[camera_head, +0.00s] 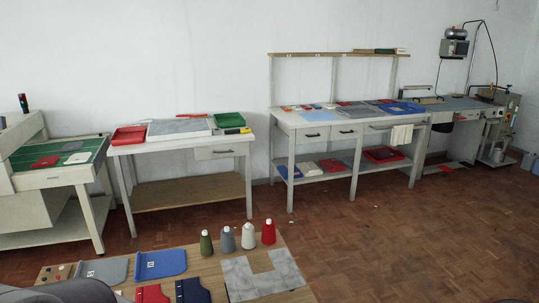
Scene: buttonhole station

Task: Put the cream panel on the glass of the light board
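The light board (180,127) looks to be the pale-framed slab with a grey top on the middle white table, between a red tray and a green tray. Nothing clearly lies on its glass. A pale, whitish panel (77,158) lies flat on the green surface at the far left, beside a red panel (46,162) and a grey panel (72,146). It may be the cream panel, but it is too small to be sure of its colour. Neither of my grippers can be made out; only dark rounded parts, perhaps mine, show at the bottom left edge.
The middle table also bears a red tray (129,135), a green tray (229,120) and a yellow-black tool (238,131). A near wooden table (208,272) holds thread cones and pocket pieces. A workbench (340,119) stands right. The parquet floor (350,230) is mostly clear.

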